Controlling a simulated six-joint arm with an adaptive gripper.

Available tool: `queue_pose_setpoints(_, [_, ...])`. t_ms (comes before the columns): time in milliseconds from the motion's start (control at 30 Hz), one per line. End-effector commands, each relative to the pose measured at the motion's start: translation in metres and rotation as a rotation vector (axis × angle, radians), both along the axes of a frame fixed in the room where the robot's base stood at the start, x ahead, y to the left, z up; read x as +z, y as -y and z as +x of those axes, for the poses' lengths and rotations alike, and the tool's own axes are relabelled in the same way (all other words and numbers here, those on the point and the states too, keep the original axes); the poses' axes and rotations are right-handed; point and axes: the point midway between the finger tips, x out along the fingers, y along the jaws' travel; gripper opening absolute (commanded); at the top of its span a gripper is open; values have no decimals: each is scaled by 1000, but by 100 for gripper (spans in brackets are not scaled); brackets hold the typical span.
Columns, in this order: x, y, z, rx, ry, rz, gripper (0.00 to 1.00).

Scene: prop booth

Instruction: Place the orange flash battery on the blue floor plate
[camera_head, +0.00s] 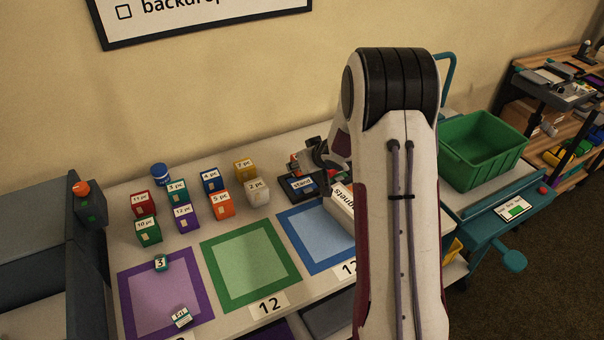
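The orange battery block (222,206), with a "5 pc" label, stands upright on the white table among other coloured blocks. The blue floor plate (290,226) lies flat to its right, a blue border around a lighter blue middle. My arm hides its right part, and the part I see is bare.
Several labelled blocks, including a white one (258,192) and a purple one (186,218), crowd the orange block. A green plate (211,256) and a purple plate (133,288) with two small items lie left of the blue one. A green crate (483,150) stands right.

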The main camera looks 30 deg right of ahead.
Motion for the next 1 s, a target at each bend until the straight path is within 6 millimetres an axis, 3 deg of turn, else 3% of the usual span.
queue_pose_setpoints(267, [-2,0,0,0,1,0,6])
queue_pose_setpoints(733, [-37,0,0,-1,0,0,6])
queue_pose_setpoints(1000, [-41,0,0,-1,2,-1,6])
